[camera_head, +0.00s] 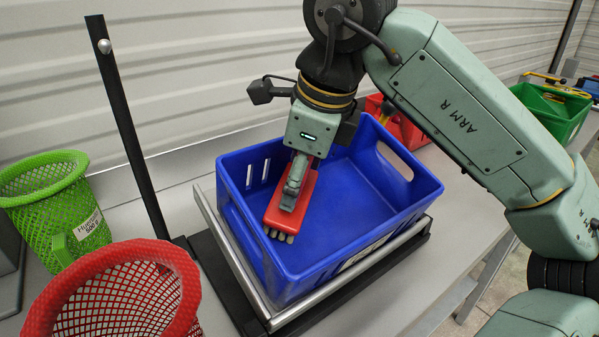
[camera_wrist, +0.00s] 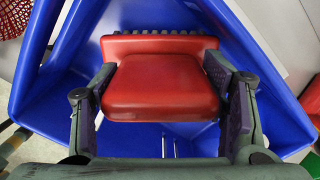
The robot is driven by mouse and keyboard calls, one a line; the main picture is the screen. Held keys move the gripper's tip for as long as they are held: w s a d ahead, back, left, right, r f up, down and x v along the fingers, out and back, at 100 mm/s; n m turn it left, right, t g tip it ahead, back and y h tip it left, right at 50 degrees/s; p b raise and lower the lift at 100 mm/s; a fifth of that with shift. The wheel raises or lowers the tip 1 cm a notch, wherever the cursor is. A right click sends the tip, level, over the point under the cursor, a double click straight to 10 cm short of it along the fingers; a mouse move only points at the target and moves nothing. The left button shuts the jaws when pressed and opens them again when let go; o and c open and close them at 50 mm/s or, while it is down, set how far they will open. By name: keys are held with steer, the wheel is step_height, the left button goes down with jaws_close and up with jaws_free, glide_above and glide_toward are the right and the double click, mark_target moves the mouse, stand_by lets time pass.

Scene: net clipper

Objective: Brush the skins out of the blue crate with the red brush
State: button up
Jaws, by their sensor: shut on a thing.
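The blue crate (camera_head: 345,183) sits upright on a metal-topped stand in the middle of the head view. My gripper (camera_head: 290,192) is inside the crate's opening, toward its left side. It is shut on the red brush (camera_head: 303,193), whose pale bristles show at its lower end, near the crate's left part. In the wrist view the red brush (camera_wrist: 163,88) lies between the two fingers of my gripper (camera_wrist: 163,100), with the blue crate (camera_wrist: 50,112) around it. I see no skins on the visible crate floor. Part of the floor is hidden by the brush and the crate's near walls.
A green mesh basket (camera_head: 75,212) and a red mesh basket (camera_head: 70,290) stand at left. A black post (camera_head: 125,130) rises beside the stand (camera_head: 240,270). Behind my arm are a red crate (camera_head: 408,132) and a green crate (camera_head: 560,112). The bench is bare at front right.

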mark_target(311, 185)
steer(key=shift+b+x, duration=0.6)
steer(key=shift+x, duration=0.3)
steer(key=shift+w+d+r, duration=0.1)
steer(key=shift+w+d, duration=0.4)
steer(key=shift+d, duration=0.2)
steer(key=shift+w+d+r, duration=0.1)
steer(key=shift+w+d, duration=0.4)
steer(key=shift+d, duration=0.25)
steer(key=shift+f, duration=0.25)
steer(key=shift+s+a+f+b, duration=0.1)
steer(key=shift+s+a+b, duration=0.1)
steer(key=shift+s+a, duration=0.45)
steer(key=shift+s+a+b, duration=0.15)
steer(key=shift+s+a, duration=0.25)
steer(key=shift+a, duration=0.45)
